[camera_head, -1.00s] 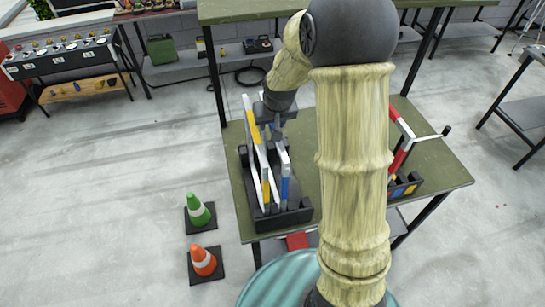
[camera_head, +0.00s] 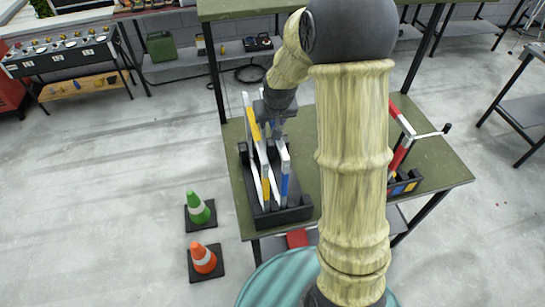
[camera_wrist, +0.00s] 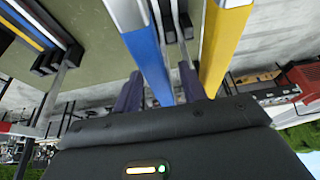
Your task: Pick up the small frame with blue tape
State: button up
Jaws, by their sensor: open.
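The small frame with blue tape (camera_head: 285,179) stands upright in a black rack (camera_head: 287,215) on the green table. In the wrist view its blue-taped white bar (camera_wrist: 148,55) runs down between the two dark fingers of my gripper (camera_wrist: 160,78). The fingers are open, one on each side of the bar, and I see no clear grip on it. In the head view my gripper (camera_head: 276,122) is over the rack, partly hidden by the frames and my arm. A frame with yellow tape (camera_head: 254,122) stands just left; its yellow bar (camera_wrist: 224,45) is right of the fingers in the wrist view.
The green table (camera_head: 430,163) also bears a red-and-white frame (camera_head: 402,150) in another rack (camera_head: 406,184) at right, partly behind my arm. Green (camera_head: 198,208) and orange (camera_head: 203,259) cones stand on the floor at left. An upper shelf (camera_head: 240,10) spans the back.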

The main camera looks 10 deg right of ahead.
dwell(0.3)
grip_shut()
dwell(1.3)
